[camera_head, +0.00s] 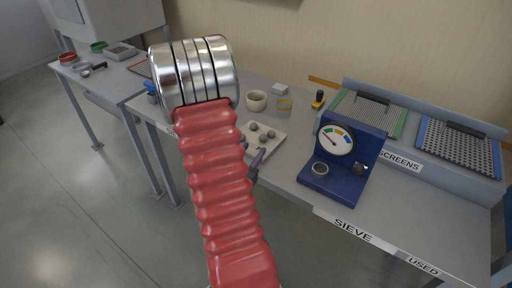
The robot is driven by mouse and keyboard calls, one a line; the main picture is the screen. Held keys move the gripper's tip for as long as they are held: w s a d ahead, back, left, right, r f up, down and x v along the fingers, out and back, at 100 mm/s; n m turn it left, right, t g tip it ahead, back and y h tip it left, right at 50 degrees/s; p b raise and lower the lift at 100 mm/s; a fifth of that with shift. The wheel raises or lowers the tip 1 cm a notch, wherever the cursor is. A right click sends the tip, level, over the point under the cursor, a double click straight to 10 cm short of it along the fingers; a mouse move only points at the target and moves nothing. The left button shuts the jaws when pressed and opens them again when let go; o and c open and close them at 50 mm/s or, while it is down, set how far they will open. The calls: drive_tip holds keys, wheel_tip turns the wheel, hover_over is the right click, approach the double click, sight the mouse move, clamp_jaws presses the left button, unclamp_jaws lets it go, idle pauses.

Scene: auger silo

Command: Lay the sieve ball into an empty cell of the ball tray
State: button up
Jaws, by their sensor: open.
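The ball tray (273,148) is a pale, shallow tray on the table, right of my red arm. Several grey balls rest in it; its left part is hidden behind my arm, and its cells are too small to make out. A blue gauge stand (345,190) with a round dial stands to the right.
A metal ring (320,169) sits on the stand's base. A cream bowl (256,101), a yellow ring (284,106) and a yellow-black item (318,100) stand behind the tray. Screens in a grey rack (410,143) fill the right. The table front between tray and stand is clear.

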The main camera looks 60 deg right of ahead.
drive_tip(key=shift+a, duration=0.25)
idle(0.7)
